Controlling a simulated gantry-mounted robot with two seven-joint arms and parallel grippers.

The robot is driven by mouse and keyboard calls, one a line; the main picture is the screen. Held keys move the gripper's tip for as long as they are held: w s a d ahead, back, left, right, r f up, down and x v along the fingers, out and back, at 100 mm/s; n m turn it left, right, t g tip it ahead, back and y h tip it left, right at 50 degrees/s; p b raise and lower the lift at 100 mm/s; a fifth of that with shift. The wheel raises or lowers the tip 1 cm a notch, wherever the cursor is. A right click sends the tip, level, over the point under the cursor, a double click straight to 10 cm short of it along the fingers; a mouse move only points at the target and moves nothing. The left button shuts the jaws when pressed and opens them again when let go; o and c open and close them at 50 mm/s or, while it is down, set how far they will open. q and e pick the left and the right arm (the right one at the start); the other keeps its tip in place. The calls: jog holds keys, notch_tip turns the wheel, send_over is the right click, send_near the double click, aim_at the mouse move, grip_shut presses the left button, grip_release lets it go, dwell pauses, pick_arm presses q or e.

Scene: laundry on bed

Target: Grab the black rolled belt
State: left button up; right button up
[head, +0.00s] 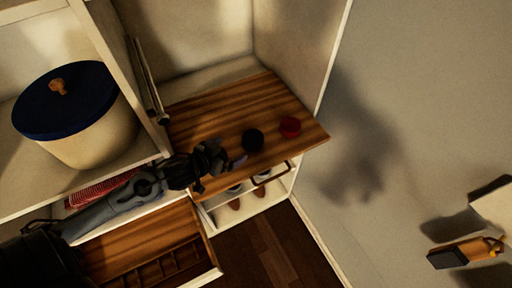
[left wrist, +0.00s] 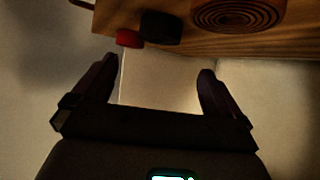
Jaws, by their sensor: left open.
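The black rolled belt (head: 253,140) lies on the wooden shelf top, left of a red roll (head: 290,127). In the left wrist view the black belt (left wrist: 160,27) shows at the top, between the red roll (left wrist: 128,38) and a brown spiral roll (left wrist: 237,13). My left gripper (head: 230,160) is just left of the black belt in the head view and apart from it. In the left wrist view its two fingers (left wrist: 158,70) are spread with nothing between them. The brown roll is not clear in the head view, where my gripper covers that area. My right gripper is not in view.
The wooden top (head: 235,98) sits in a cream cabinet. Below it is a cubby with shoes (head: 234,202). An open compartmented drawer (head: 160,268) is at lower left. A cream pot with a blue lid (head: 85,135) stands on the left shelf. Free wood lies behind the belts.

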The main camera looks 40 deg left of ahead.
aim_at(253, 137)
pick_arm(q)
jog(key=shift+w+a+f+b, duration=0.2)
jog(key=shift+w+b, duration=0.05)
jog(key=shift+w, duration=0.1)
jog(key=shift+w+a+f+b, duration=0.15)
jog(key=shift+w+b, duration=0.1)
jog(key=shift+w, duration=0.5)
jog(key=shift+t, duration=0.3)
jog(key=x, duration=0.4)
jog(key=shift+w+d+f, duration=0.1)
jog(key=shift+w, duration=0.1)
jog(key=shift+d+f+b+x, duration=0.15)
jog(key=shift+b+x, duration=0.05)
jog(key=shift+x, duration=1.15)
jog(key=shift+d+f+b+x, duration=0.1)
jog(key=shift+b+x, duration=0.05)
jog(key=shift+x, duration=1.25)
jog(key=shift+s, duration=0.15)
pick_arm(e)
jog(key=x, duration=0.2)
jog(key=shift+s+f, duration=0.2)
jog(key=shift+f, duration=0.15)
pick_arm(q)
jog(key=c, duration=0.9)
jog(key=shift+c, duration=0.3)
jog(key=shift+r, duration=0.15)
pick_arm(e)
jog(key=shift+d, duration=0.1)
